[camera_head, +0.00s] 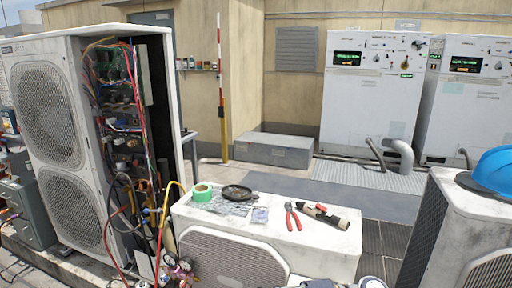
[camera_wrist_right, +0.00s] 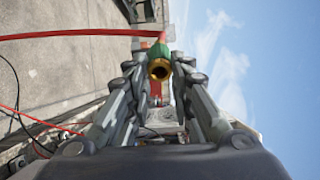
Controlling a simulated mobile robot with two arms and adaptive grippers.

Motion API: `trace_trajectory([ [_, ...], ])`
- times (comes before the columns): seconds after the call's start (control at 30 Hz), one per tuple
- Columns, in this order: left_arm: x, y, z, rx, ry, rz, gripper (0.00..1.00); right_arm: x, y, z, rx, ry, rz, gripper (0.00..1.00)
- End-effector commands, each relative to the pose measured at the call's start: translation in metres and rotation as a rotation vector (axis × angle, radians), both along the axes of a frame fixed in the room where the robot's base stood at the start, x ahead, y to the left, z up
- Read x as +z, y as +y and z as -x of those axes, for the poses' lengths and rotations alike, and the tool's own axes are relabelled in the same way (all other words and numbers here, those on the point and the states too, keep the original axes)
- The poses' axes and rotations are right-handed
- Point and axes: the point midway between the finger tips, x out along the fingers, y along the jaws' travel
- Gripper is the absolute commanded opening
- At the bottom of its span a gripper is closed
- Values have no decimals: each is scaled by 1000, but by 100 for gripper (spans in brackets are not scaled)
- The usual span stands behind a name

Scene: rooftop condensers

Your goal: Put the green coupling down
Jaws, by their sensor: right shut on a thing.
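In the right wrist view, my right gripper (camera_wrist_right: 158,78) is shut on the green coupling (camera_wrist_right: 158,52). The coupling has a green body and a brass-coloured open end (camera_wrist_right: 159,69) that faces the camera. It sits between the fingertips. A red hose passes close to it; I cannot tell whether they are joined. The coupling cannot be made out in the head view. My left gripper does not show in either view.
In the head view, a low white condenser (camera_head: 290,240) carries a green tape roll (camera_head: 202,192), a dark round object (camera_head: 237,192), red pliers (camera_head: 292,216) and a dark cylindrical tool (camera_head: 326,214). An opened condenser (camera_head: 45,115) with loose wires stands left. A blue hard hat (camera_head: 492,172) lies right.

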Motion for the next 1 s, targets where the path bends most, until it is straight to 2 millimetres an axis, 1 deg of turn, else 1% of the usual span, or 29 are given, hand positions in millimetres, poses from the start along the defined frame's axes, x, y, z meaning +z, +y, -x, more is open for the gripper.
trace_trajectory([
  [0.13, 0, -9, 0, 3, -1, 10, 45, -14, -25, -5, -27, 4, 4, 0],
  [0.2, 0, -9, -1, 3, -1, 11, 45, -20, -38, -8, -41, 3, 4, 0],
  [0.5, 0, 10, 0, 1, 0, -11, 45, -40, -94, -16, -95, 2, 3, 0],
  [0.6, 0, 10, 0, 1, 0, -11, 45, -45, -112, -18, -112, 2, 4, 0],
  [0.63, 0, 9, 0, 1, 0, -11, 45, -46, -106, -17, -119, 1, 0, 0],
  [0.9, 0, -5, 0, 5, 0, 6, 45, -59, -90, -18, -224, 2, -1, 0],
  [1.0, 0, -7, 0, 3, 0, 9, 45, -66, -83, -17, -279, 3, 0, 0],
])
